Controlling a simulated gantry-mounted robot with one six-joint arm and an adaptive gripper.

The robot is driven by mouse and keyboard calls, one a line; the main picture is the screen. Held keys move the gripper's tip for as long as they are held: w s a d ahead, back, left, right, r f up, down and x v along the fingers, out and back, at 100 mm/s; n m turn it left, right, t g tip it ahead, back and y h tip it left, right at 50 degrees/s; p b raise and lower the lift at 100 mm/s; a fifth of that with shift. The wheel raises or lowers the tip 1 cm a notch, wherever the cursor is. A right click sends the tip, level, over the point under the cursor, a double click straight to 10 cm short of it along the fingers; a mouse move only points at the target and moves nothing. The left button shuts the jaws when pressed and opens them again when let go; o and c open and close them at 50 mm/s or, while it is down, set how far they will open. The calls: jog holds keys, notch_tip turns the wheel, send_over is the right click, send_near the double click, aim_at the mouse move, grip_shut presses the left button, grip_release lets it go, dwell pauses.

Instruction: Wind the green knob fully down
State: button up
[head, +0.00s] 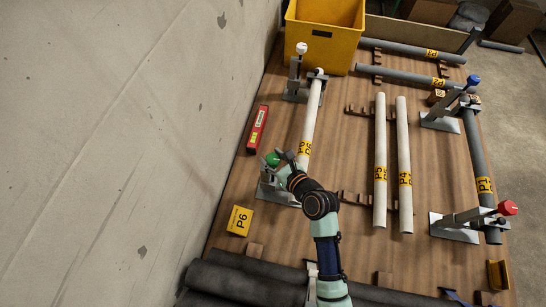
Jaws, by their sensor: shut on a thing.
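The green knob (272,159) sits on the upper end of the grey clamp (267,188) at the near end of the white pipe P6 (312,115). My gripper (280,162) reaches the knob from the right and is shut on it. The fingers are small in the head view, and my wrist hides part of the clamp and the pipe's near end. I cannot tell how far down the knob is wound.
A clamp with a white knob (301,48) holds the pipe's far end. A yellow bin (322,38) stands behind it. A red level (257,130) and a yellow P6 tag (240,220) lie left, near the wall. Pipes P5 (380,140) and P4 (403,140) lie right.

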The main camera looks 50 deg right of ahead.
jog(key=shift+d+r+n+y+p, duration=0.1)
jog(key=shift+n+y+p, duration=0.9)
jog(key=shift+y+p, duration=0.15)
jog(key=n+y+p, duration=0.1)
jog(key=n+y, duration=0.2)
jog(key=y, duration=0.1)
jog(key=shift+n, duration=0.3)
jog(key=n+g+y, duration=0.1)
jog(key=n+y, duration=0.1)
jog(key=y, duration=0.1)
jog(key=shift+f+n, duration=0.2)
jog(key=shift+n, duration=0.2)
jog(key=n+g+y+b, duration=0.2)
jog(key=shift+f+n+y, duration=0.15)
jog(key=shift+n+y, duration=0.15)
jog(key=shift+y, duration=0.05)
jog(key=n+g+y+b, duration=0.1)
jog(key=b, duration=0.1)
jog(key=n+g+y+b, duration=0.1)
jog(key=b, duration=0.1)
jog(key=shift+f+n+g, duration=0.2)
jog(key=shift+n+g, duration=0.1)
jog(key=shift+n, duration=0.1)
jog(key=n+g+y+b, duration=0.1)
jog(key=n+g+b, duration=0.2)
jog(key=b, duration=0.3)
jog(key=shift+y+b, duration=0.3)
jog(key=shift+y, duration=0.1)
jog(key=shift+n+g+b, duration=0.3)
jog(key=shift+g, duration=0.1)
